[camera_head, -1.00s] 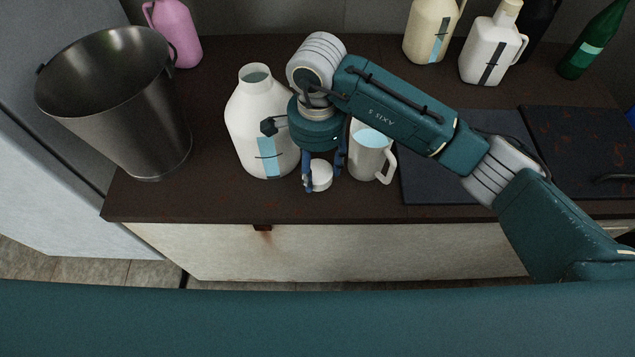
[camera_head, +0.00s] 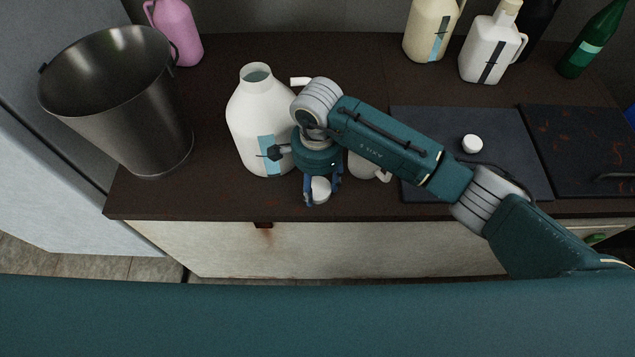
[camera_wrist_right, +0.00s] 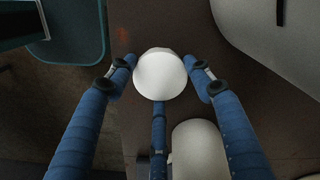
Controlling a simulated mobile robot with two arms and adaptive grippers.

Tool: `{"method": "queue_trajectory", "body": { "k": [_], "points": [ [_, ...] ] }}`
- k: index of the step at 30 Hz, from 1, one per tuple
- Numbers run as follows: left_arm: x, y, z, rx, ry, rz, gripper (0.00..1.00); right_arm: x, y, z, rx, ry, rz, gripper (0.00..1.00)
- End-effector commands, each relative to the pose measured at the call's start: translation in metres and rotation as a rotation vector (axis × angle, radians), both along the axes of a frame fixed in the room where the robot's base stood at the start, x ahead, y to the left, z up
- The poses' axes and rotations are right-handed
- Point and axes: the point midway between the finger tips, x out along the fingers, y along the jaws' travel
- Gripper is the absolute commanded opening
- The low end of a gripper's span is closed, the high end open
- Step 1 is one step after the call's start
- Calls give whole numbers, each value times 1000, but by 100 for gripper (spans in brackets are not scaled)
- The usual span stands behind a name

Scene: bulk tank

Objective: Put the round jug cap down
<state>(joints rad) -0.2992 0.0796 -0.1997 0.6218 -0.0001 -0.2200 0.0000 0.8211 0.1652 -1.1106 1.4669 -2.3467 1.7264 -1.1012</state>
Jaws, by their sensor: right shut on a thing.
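The round jug cap (camera_head: 320,189), white and domed, is held between the fingers of my right gripper (camera_head: 322,198) near the counter's front edge. In the right wrist view the cap (camera_wrist_right: 160,75) sits between the blue fingers of the gripper (camera_wrist_right: 161,78). I cannot tell whether its underside touches the counter. The large white jug (camera_head: 262,125) with a blue label stands upright just left of the gripper, its mouth open. My left gripper is not in view.
A white mug (camera_head: 362,166) stands right of the gripper, partly hidden by my arm. A metal bucket (camera_head: 125,110) stands at left. Another white cap (camera_head: 472,144) lies on the dark board (camera_head: 530,165). Several bottles line the back. The counter strip left of the jug is clear.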

Motion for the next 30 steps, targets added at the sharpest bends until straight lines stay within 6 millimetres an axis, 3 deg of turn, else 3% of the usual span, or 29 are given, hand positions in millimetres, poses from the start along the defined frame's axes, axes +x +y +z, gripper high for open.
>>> {"method": "queue_trajectory", "body": {
  "k": [1,3,4,16,30],
  "points": [
    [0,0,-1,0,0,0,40,0,0,-1,0,0,0,55],
    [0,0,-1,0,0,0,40,0,0,-1,0,0,0,69],
    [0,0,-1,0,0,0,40,0,0,-1,0,0,0,70],
    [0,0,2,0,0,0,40,1,0,7,0,-2,0,70],
    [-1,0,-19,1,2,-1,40,1,0,98,-1,-4,0,70]
  ]
}}
